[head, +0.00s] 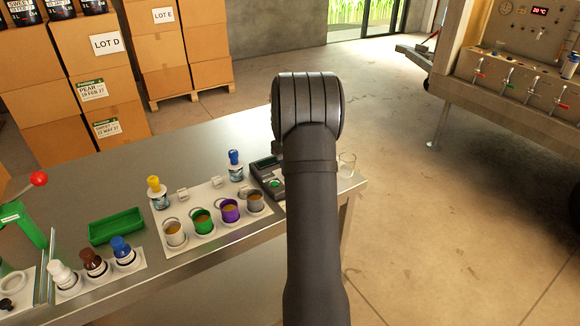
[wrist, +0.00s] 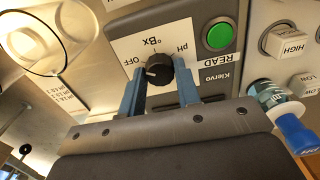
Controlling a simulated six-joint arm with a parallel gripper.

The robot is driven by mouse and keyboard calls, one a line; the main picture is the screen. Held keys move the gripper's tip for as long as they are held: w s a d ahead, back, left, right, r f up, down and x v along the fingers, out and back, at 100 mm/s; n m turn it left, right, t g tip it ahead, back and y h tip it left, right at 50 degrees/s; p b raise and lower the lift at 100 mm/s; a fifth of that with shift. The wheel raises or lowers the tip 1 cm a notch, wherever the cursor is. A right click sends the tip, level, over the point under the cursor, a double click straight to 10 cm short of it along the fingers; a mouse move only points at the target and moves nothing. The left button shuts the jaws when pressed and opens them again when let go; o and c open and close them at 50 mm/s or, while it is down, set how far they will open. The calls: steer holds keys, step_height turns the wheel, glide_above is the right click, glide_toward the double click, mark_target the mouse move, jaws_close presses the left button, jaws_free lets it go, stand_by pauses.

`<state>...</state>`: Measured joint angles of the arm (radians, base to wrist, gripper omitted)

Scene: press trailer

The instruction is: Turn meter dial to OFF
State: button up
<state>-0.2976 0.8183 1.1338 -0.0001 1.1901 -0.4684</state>
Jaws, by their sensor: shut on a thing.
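The meter (wrist: 212,75) is a dark grey box with a white dial label reading pH, °Bx and OFF, and a green READ button (wrist: 218,36). Its black dial (wrist: 159,67) has a short white mark on its left side, pointing left near the word OFF. My gripper (wrist: 160,82) has its two blue fingers on either side of the dial, shut on it. In the head view the meter (head: 268,164) stands near the right end of the steel table, and my arm covers part of it. The fingers and dial are hidden there.
A clear glass (head: 347,165) stands right of the meter near the table's end. Left of the meter are a white tray (head: 228,228) with several cups, HIGH and LOW blocks (wrist: 285,43), and a blue-capped bottle (head: 235,165). A green tray (head: 116,226) lies farther left.

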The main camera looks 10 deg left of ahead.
steer(key=shift+r, duration=0.1)
stand_by(0.3)
steer(key=o, duration=1)
step_height(320, 180, up, 17)
steer(key=shift+r, duration=0.2)
steer(key=shift+f, duration=0.1)
step_height(320, 180, down, 17)
steer(key=shift+f, duration=0.2)
stand_by(0.4)
